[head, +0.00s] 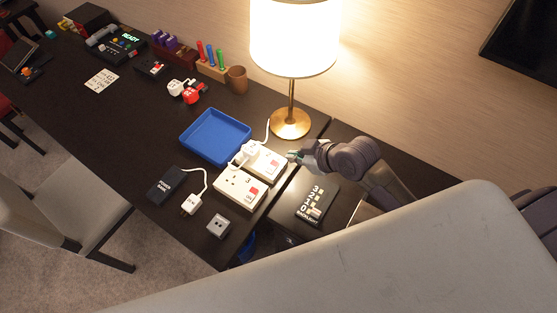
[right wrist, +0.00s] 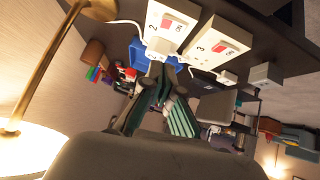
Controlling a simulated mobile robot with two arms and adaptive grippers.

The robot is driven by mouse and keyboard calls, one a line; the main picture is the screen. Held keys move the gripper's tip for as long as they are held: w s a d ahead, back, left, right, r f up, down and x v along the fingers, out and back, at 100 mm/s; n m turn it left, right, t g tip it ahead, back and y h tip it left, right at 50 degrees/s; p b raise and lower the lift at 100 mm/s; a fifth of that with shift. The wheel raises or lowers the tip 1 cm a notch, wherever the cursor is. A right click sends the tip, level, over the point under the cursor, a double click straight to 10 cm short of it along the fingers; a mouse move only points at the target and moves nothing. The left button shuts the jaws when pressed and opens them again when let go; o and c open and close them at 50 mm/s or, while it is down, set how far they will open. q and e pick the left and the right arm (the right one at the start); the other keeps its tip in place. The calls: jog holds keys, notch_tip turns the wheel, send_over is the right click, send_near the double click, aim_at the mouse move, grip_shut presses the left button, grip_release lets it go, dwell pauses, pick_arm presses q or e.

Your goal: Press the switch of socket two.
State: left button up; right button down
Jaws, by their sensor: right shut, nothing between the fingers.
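Socket two is a white block (head: 268,161) with a red switch at its right end and a white plug (head: 247,150) at its left end. In the right wrist view the socket, marked 2 (right wrist: 187,14), has its red switch (right wrist: 168,22) and plug (right wrist: 158,48) above my fingers. Socket three (head: 232,184), marked 3, lies beside it with its own red switch (head: 254,193). My right gripper (head: 293,156) is shut and empty, close to the switch end of socket two. Contact cannot be told. My left gripper is not in view.
A lit lamp (head: 291,122) stands behind the sockets. A blue tray (head: 215,137) is to their left. A black power bank (head: 172,186), a white adapter (head: 191,204) and a grey cube (head: 218,226) lie in front. A black numbered panel (head: 317,203) is at the right.

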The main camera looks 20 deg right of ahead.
send_over(274, 163)
jog(key=s, duration=0.3)
jog(key=f, duration=0.5)
jog(key=shift+w+d+p, duration=0.2)
jog(key=shift+d+p, duration=0.1)
jog(key=shift+p, duration=0.1)
jog(key=f, duration=0.2)
jog(key=w+f, duration=0.1)
jog(key=shift+f, duration=0.35)
jog(key=shift+s+d+f, duration=0.1)
jog(key=shift+f, duration=0.45)
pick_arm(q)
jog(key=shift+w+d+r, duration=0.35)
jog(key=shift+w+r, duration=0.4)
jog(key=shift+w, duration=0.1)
pick_arm(e)
jog(key=shift+d+f, duration=0.1)
jog(key=shift+f, duration=0.25)
jog(key=shift+r, duration=0.1)
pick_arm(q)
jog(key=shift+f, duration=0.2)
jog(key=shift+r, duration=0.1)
